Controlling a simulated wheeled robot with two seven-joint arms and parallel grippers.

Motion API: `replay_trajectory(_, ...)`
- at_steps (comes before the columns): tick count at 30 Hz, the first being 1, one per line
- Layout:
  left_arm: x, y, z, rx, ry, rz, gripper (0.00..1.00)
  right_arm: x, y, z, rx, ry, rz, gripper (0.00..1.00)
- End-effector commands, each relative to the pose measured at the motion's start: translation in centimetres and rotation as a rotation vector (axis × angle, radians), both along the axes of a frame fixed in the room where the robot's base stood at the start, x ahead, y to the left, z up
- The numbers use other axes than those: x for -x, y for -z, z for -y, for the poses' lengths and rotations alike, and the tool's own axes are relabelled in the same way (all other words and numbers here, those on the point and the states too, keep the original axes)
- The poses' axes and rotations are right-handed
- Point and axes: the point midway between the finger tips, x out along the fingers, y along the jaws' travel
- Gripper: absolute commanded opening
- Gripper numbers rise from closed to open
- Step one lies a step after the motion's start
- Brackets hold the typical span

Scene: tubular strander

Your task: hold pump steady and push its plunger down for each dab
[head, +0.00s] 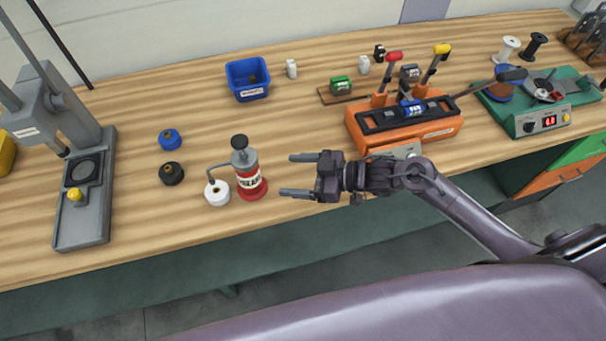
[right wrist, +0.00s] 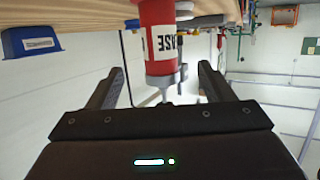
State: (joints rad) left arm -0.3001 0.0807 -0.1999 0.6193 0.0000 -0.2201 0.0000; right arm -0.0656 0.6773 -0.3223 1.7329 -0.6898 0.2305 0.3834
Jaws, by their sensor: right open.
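The pump (head: 250,178) is a red cylinder with a white label, a grey neck and a dark plunger knob (head: 239,142) on top. It stands upright near the bench's front edge. Its thin spout bends left and down over a small white pot (head: 217,193). My right gripper (head: 288,175) is just right of the pump, open and empty, its fingers pointing at it. In the right wrist view the pump (right wrist: 158,45) appears upside down ahead of and between the open fingers (right wrist: 158,85); I see no contact. My left gripper is in neither view.
A grey press (head: 85,190) stands at the left. Blue (head: 170,139) and black (head: 171,173) round caps lie left of the pump. A blue bin (head: 247,79) sits behind. An orange lever fixture (head: 405,120) and a green device (head: 540,105) stand right.

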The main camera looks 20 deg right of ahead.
Motion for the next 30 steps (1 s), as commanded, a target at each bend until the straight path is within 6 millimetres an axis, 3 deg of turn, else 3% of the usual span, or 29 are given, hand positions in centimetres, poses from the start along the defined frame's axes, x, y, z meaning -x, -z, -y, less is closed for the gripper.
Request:
replay_trajectory(1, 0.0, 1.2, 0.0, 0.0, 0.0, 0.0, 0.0, -0.5, 0.7, -1.0, -0.005, -0.001, 0.004, 0.75)
replay_trajectory(6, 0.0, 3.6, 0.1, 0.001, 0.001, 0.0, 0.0, -2.2, 1.8, -4.2, -0.003, -0.001, 0.007, 0.75)
replay_trajectory(13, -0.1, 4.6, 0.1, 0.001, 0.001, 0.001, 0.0, -4.1, 2.5, -7.6, -0.002, 0.001, 0.005, 0.75)
replay_trajectory(18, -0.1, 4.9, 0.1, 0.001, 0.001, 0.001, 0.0, -4.7, 2.7, -8.7, -0.001, 0.001, 0.003, 0.75)
replay_trajectory(26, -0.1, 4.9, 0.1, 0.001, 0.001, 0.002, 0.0, -4.8, 2.7, -8.8, 0.0, 0.001, 0.003, 0.75)
replay_trajectory(30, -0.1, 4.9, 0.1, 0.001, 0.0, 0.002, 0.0, -4.7, 2.7, -8.8, 0.0, 0.001, 0.003, 0.6)
